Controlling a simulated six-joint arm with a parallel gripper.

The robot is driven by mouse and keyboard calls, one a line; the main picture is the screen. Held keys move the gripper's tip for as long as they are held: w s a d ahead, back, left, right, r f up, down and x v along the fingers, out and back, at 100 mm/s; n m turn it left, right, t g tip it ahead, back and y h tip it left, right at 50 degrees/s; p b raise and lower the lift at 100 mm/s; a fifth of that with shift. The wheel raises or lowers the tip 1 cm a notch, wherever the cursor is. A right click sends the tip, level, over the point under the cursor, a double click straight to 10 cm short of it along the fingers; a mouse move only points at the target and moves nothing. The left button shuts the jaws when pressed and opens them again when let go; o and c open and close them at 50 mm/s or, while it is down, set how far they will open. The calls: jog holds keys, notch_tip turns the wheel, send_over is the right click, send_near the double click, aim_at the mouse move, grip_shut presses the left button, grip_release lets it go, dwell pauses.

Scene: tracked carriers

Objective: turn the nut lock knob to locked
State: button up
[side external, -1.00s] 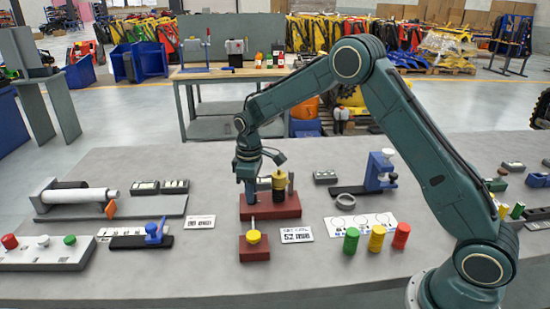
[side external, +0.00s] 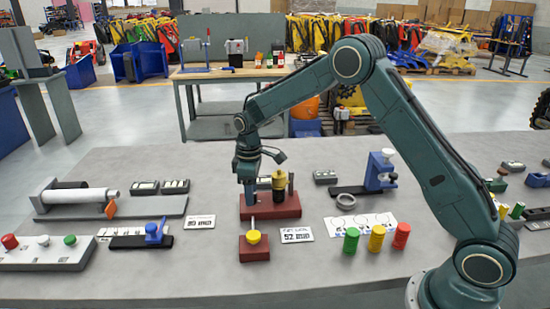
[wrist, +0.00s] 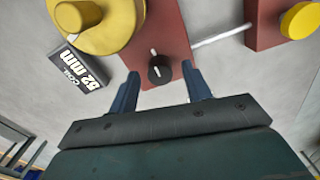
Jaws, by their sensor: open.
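A small black knob (wrist: 160,69) with a white line on top stands on a dark red base (wrist: 172,25) in the wrist view. I take it to be the nut lock knob. The white line runs roughly along the length of the base. My gripper (wrist: 159,90) is open, its two blue fingers on either side of the knob, with visible gaps and nothing held. In the side external view, my gripper (side external: 249,204) points down at the left end of the red base (side external: 280,211), and the knob is hidden behind it.
A yellow cylinder (side external: 279,188) with a dark band stands on the same base. A pale rod links the base to a red block (side external: 253,252) with a yellow knob (side external: 253,237). A printed label plate (side external: 297,235) lies nearby. Green, yellow and red cylinders stand to the right.

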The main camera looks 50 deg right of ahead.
jog(key=shift+r, duration=0.15)
notch_tip(320, 180, up, 14)
jog(key=shift+f, duration=0.2)
dwell(0.5)
jog(key=shift+s+r, duration=0.1)
